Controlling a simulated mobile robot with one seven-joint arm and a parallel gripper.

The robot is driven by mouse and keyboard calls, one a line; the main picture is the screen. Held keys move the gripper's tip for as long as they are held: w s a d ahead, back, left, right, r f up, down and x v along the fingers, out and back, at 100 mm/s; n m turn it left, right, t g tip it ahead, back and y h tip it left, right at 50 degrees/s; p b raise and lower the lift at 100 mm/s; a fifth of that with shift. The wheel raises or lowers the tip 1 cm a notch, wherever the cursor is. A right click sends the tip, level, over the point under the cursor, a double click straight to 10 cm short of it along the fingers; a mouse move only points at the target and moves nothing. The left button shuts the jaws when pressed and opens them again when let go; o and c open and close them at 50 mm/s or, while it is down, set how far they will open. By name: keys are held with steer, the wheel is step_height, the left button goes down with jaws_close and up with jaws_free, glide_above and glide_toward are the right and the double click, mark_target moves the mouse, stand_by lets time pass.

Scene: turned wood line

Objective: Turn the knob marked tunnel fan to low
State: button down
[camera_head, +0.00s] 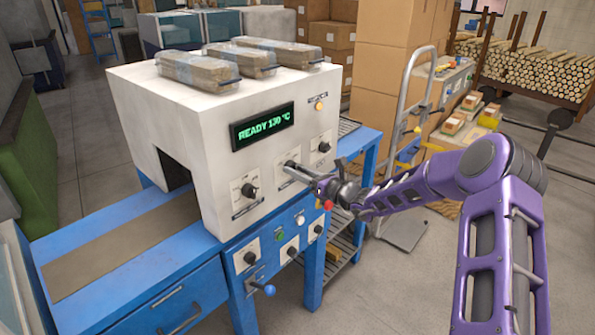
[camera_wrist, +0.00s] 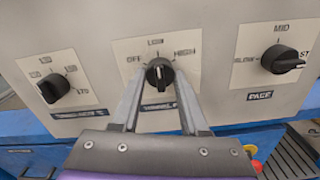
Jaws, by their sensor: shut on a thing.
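The tunnel fan knob (camera_wrist: 159,75) is a black knob on a pale plate (camera_wrist: 190,78) marked OFF, LOW and HIGH, with a partly covered name label below. My gripper (camera_wrist: 158,82) is shut on this knob, one finger on each side. A pale line on the knob seems to point up, near LOW, but its exact angle is hard to read. In the head view my gripper (camera_head: 290,166) reaches the middle plate on the front of the white machine (camera_head: 215,150), and its fingers hide the knob.
A knob (camera_wrist: 54,88) with temperature numbers is left of the fan knob. The pace knob (camera_wrist: 282,62) is right, pointing near FAST. A display (camera_head: 263,126) reads READY 130 °C. More knobs (camera_head: 250,257) sit on the blue bench below. A hand truck (camera_head: 410,130) stands behind my arm.

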steer(key=shift+c, duration=2.1)
jaws_free()
steer(key=shift+d, duration=0.1)
steer(key=v, duration=1.7)
steer(key=shift+s, duration=0.2)
steer(key=shift+f, duration=0.1)
